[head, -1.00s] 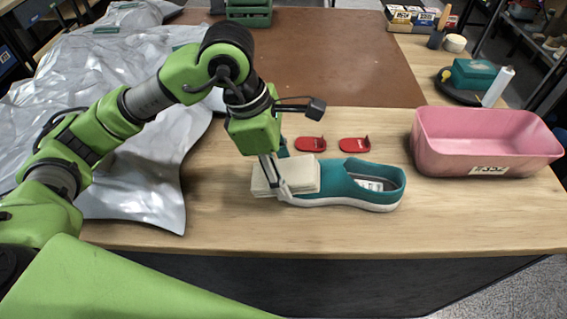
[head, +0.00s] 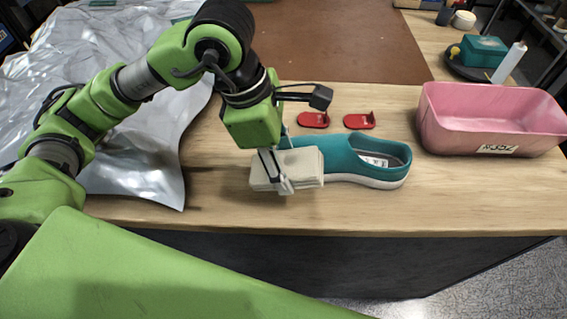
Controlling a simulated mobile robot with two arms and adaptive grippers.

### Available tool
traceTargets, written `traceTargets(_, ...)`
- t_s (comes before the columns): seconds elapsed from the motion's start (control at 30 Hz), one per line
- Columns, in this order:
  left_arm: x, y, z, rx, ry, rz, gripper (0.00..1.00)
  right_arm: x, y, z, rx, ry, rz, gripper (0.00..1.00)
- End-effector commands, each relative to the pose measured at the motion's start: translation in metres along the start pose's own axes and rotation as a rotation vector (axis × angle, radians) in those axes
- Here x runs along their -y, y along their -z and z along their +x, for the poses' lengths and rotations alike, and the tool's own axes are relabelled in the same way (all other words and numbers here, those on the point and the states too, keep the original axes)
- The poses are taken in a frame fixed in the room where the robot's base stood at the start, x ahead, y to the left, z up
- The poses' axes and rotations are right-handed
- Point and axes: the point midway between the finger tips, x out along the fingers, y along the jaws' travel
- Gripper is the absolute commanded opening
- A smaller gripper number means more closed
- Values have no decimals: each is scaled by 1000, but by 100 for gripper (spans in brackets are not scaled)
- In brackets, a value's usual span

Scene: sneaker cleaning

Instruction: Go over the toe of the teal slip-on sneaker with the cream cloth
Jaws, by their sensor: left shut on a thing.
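The teal slip-on sneaker (head: 343,158) lies on the wooden table, its opening to the right and its toe to the left. My left gripper (head: 282,187) is shut on the folded cream cloth (head: 304,167). The cloth is at the toe end, in front of it in the picture, and hides most of the toe. I cannot tell whether the cloth touches the shoe. My right gripper is not in view.
A pink bin (head: 455,138) stands to the right of the sneaker. Two red pieces (head: 314,120) and (head: 360,121) lie behind it. A crumpled silver sheet (head: 130,165) covers the left side. The table's front edge is close to the sneaker.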

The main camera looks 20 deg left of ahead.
Motion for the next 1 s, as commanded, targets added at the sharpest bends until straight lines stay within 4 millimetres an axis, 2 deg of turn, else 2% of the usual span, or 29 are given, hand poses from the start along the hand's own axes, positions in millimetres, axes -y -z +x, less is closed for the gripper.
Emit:
traceTargets(0.3, -29, 0, 3, 0, -1, -2, 20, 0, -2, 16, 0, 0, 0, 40)
traceTargets(0.63, -43, 1, 3, -2, -1, -2, 20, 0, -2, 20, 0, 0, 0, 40)
traceTargets(1.0, -74, 0, 1, -1, -1, -3, 20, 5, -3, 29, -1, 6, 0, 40)
